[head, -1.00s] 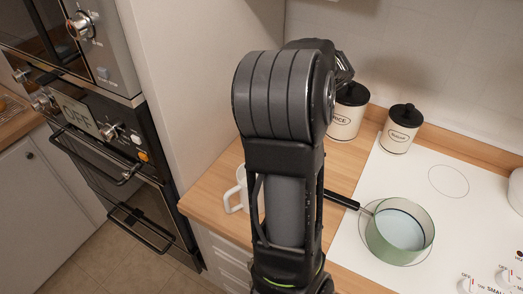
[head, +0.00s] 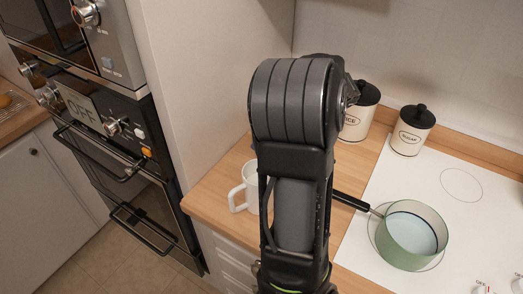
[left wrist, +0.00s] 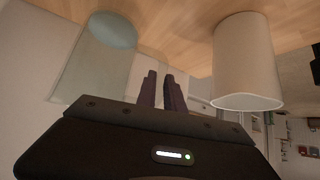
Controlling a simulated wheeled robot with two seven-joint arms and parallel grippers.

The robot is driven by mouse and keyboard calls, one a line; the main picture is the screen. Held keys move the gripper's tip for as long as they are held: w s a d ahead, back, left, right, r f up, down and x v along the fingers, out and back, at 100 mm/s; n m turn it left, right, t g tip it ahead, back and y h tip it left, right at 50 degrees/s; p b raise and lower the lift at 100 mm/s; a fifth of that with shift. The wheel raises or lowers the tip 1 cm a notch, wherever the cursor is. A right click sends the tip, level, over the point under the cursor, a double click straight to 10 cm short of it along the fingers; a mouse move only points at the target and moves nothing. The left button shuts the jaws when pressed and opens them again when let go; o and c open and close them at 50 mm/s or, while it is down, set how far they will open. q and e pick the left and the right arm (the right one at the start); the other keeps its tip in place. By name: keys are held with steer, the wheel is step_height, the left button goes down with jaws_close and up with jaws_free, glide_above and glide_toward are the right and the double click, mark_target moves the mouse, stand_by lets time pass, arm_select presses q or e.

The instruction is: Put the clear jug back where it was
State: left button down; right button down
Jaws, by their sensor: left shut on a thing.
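The clear jug (left wrist: 85,65) shows at the left of the left wrist view, a see-through, faintly greenish vessel with a pale blue disc at its upper end. That view is upside down, with the wooden counter at the top. My left gripper (left wrist: 167,82) is beside the jug, its two dark fingers almost together and shut on it; the gripped part is hard to make out. In the head view my left arm hides the gripper and the jug. My right gripper is not in view.
A white mug (head: 236,196) stands on the counter (head: 205,200), left of my arm. A green pot (head: 408,250) with bluish liquid sits on the white hob (head: 455,225). Two labelled canisters, one (head: 358,115) and another (head: 409,140), stand behind. Wall ovens (head: 140,185) are at the left.

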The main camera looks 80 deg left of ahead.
arm_select(q)
step_height(320, 180, down, 3)
steer(key=shift+f+p, duration=0.2)
steer(key=shift+p, duration=0.25)
steer(key=shift+f, duration=0.2)
steer(key=shift+f+b, duration=0.15)
steer(key=shift+b, duration=0.2)
steer(key=c, duration=1.5)
jaws_free()
steer(key=shift+o, duration=0.2)
